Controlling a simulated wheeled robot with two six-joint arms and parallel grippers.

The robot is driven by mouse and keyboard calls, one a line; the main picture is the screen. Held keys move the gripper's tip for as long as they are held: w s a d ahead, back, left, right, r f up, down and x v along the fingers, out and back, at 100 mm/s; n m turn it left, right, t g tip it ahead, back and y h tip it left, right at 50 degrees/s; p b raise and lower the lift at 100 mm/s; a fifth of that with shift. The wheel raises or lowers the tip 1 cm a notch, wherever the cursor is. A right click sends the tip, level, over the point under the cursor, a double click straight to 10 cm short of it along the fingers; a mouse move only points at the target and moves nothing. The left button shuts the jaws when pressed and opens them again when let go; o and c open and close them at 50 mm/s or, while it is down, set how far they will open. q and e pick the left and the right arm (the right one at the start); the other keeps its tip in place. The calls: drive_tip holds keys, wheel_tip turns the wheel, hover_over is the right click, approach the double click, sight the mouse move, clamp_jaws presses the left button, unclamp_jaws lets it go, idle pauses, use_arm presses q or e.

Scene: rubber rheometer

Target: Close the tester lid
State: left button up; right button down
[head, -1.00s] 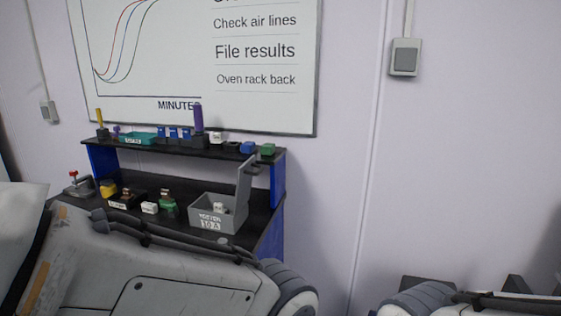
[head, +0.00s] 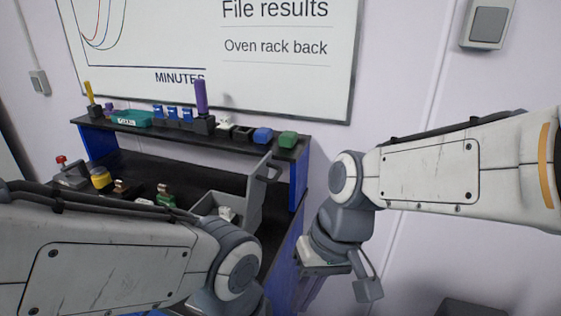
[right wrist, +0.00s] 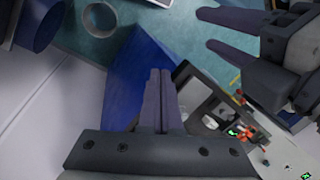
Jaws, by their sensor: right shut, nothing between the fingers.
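The tester (head: 208,204) is a small grey box on the black bench, partly hidden by my left arm in the head view. Its grey lid (head: 250,193) stands raised on the box's right side, with a bracket-like handle at the top. My right gripper (head: 308,285) points down to the right of the bench, apart from the lid. In the right wrist view its two fingers (right wrist: 160,100) are together and empty. My left gripper (right wrist: 208,30) shows there with two fingers spread apart and nothing between them; in the head view it is hidden.
A black shelf with blue side panels (head: 300,178) holds several small items, including a purple cylinder (head: 201,97) and a green block (head: 287,139). A yellow-topped jar (head: 100,178) and small fixtures stand left of the tester. The whiteboard (head: 290,85) hangs behind.

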drive_tip(key=w+d+r+m+t+y+p, duration=0.1)
drive_tip(key=w+d+r+m+t+y, duration=0.2)
drive_tip(key=w+r, duration=0.6)
drive_tip(key=w+d+r+m+t+y+p, duration=0.15)
drive_tip(key=w+d+r+m, duration=0.35)
drive_tip(key=w, duration=0.7)
drive_tip(key=w+a+f+p, duration=0.2)
drive_tip(key=a, duration=0.3)
drive_tip(key=w+a+f+y+p, duration=0.1)
drive_tip(key=a+f+p, duration=0.2)
drive_tip(key=a, duration=0.2)
drive_tip(key=shift+w+f+n+g, duration=0.3)
drive_tip(key=shift+w+n+g, duration=0.05)
drive_tip(key=shift+w+n, duration=0.05)
drive_tip(key=shift+d, duration=0.1)
drive_tip(key=shift+r, duration=0.15)
